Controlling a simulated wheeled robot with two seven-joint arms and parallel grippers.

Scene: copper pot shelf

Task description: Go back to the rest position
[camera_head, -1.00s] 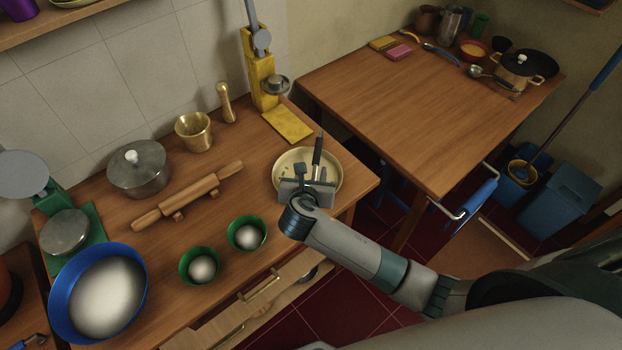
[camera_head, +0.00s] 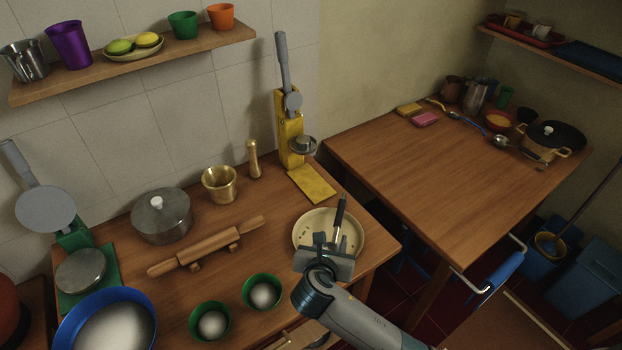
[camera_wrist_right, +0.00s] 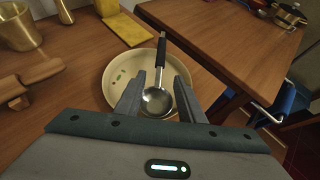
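My right gripper (camera_head: 322,241) is over the near side of a cream plate-like dish (camera_head: 300,229) on the left wooden table. In the right wrist view, its two fingers (camera_wrist_right: 160,84) stand apart, so it is open. A ladle with a black handle (camera_head: 340,212) rests in the dish. Its steel bowl (camera_wrist_right: 157,101) shows between and below the fingers, with no finger visibly closed on it. My left gripper is out of view.
Two green bowls (camera_head: 248,294), a rolling pin (camera_head: 205,249), a lidded pot (camera_head: 162,217), a brass mortar (camera_head: 220,184) and a yellow press (camera_head: 291,140) crowd the left table. The right table (camera_head: 440,190) is mostly bare. A wall shelf (camera_head: 180,51) hangs above.

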